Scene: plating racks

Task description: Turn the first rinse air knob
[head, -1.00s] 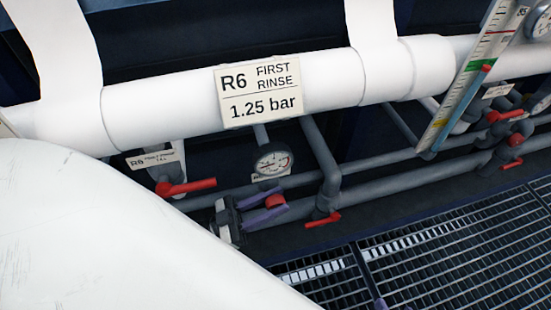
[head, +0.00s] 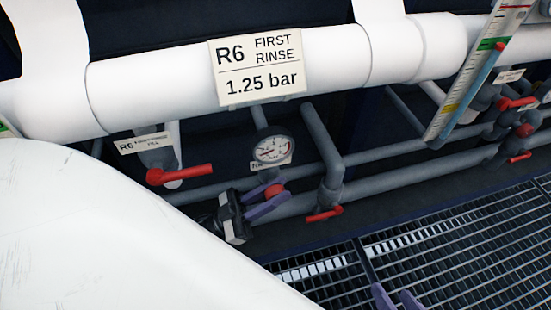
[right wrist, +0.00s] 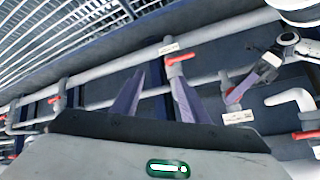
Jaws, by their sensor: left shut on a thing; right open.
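The round red knob (head: 273,190) sits on the grey pipework just below a white dial gauge (head: 272,149). My left gripper (head: 268,199) has its purple fingers around the knob and is shut on it; the fingers partly cover it. My left gripper also shows at the upper right of the right wrist view (right wrist: 264,72). A white sign (head: 258,68) reading "R6 FIRST RINSE 1.25 bar" is on the large white pipe above. My right gripper (head: 396,297) is at the bottom edge, apart from the knob. Its purple fingers are open and empty in the right wrist view (right wrist: 155,88).
A red lever valve (head: 182,174) is left of the knob, under a small R6 label (head: 145,143). Another red lever (head: 324,214) is to its right. More red valves stand at far right near a slanted scale (head: 472,75). Metal grating (head: 430,245) covers the lower right.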

